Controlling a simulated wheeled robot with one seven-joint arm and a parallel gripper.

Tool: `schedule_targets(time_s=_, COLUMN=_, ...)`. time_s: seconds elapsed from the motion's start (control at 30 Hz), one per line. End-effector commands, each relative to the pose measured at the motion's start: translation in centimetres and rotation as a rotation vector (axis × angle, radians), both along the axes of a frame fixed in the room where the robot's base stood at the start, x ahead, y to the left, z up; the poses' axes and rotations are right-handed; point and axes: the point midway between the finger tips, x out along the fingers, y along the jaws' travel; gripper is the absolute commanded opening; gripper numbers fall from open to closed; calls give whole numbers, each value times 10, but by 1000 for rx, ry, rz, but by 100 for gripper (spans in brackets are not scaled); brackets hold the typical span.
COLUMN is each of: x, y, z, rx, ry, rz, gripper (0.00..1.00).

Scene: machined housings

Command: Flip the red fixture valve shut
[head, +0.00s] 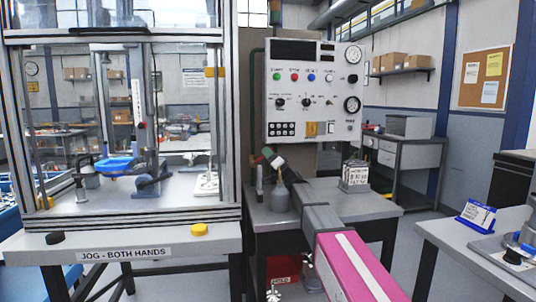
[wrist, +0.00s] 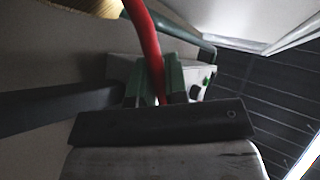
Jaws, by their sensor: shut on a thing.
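The red valve lever (wrist: 147,38) comes down as a curved red bar from the top of the wrist view. Its lower end lies between the green-padded fingers of my gripper (wrist: 160,88), which are shut on it. In the head view only a small red bit of the lever (head: 267,151) shows at the tip of my gripper (head: 275,160), beside the lower left of the control panel. A green pipe (wrist: 192,42) and a brass-coloured part (wrist: 98,6) show behind the lever in the wrist view. The valve body is mostly hidden by my gripper.
A control panel (head: 313,91) with gauges and buttons stands behind my gripper. A grey bottle (head: 280,196) stands on the bench (head: 345,203) just below it. A block with a printed label (head: 355,174) is to the right. A framed enclosure (head: 232,120) rises close at left.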

Motion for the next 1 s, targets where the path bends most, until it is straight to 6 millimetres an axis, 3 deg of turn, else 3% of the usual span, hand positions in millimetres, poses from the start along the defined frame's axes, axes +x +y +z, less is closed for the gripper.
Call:
schedule_targets(time_s=0.17, x=0, y=-1, z=0, rx=-1, ry=-1, rz=0, gripper=0)
schedule_targets(time_s=0.2, x=0, y=-1, z=0, rx=-1, ry=-1, rz=0, gripper=23)
schedule_targets(time_s=0.27, x=0, y=-1, z=0, rx=-1, ry=-1, rz=0, gripper=39)
schedule_targets(time_s=0.67, x=-4, y=-6, z=-5, rx=-2, ry=0, rz=-1, gripper=39)
schedule_targets(time_s=0.83, x=-15, y=-24, z=-21, rx=-2, ry=1, rz=-1, gripper=39)
schedule_targets(time_s=1.0, x=-33, y=-56, z=-19, rx=-1, ry=0, rz=-3, gripper=39)
